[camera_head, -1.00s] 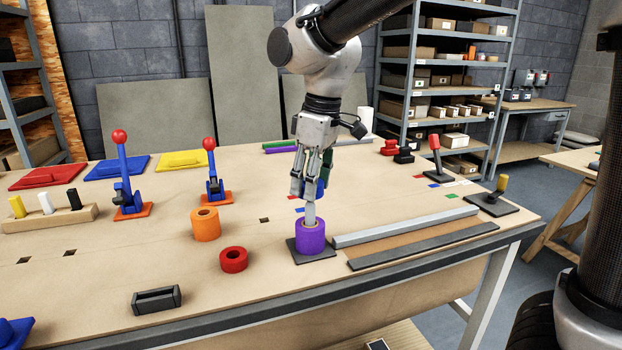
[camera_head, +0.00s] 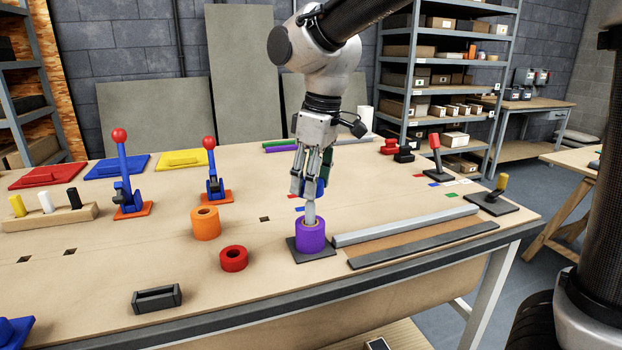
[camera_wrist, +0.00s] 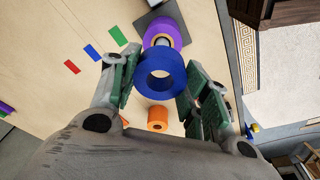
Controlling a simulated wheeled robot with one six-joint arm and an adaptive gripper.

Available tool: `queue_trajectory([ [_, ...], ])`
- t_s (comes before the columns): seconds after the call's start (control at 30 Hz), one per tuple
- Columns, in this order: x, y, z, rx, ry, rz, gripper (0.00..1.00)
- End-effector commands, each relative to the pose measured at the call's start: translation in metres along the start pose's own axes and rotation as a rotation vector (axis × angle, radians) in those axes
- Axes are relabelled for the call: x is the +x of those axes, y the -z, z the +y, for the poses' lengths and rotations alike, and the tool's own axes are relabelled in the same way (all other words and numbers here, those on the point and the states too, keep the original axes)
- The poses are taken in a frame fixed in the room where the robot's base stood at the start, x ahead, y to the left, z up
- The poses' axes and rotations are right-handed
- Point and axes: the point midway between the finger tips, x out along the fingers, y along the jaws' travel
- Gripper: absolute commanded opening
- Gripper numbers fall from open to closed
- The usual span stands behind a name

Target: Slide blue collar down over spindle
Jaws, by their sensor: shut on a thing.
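My gripper (camera_head: 308,187) is shut on the blue collar (camera_head: 320,187), just above the spindle (camera_head: 310,212). In the head view the fingers partly cover the collar. In the wrist view the blue collar (camera_wrist: 160,57) is a thick ring between both fingertips (camera_wrist: 158,78), with its hole facing the camera. The pale spindle stands upright on a dark square base (camera_head: 292,246) near the table's front edge. A purple collar (camera_head: 311,238) is around its lower part. I cannot tell whether the spindle's tip is inside the blue collar.
An orange collar (camera_head: 205,226) and a red collar (camera_head: 233,262) rest on the table to the left. A grey bar (camera_head: 405,226) and a dark strip (camera_head: 425,246) lie close on the right. Blue levers (camera_head: 124,180) with red knobs stand further left. A dark holder (camera_head: 157,299) sits in front.

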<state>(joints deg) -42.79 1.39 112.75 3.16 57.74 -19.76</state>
Motion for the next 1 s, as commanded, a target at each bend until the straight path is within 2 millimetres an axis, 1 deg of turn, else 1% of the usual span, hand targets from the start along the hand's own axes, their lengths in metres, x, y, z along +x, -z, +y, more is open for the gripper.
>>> queue_trajectory([
  [1.0, 0.023, -0.003, 0.000, 0.000, 0.000, 0.001, 0.10],
])
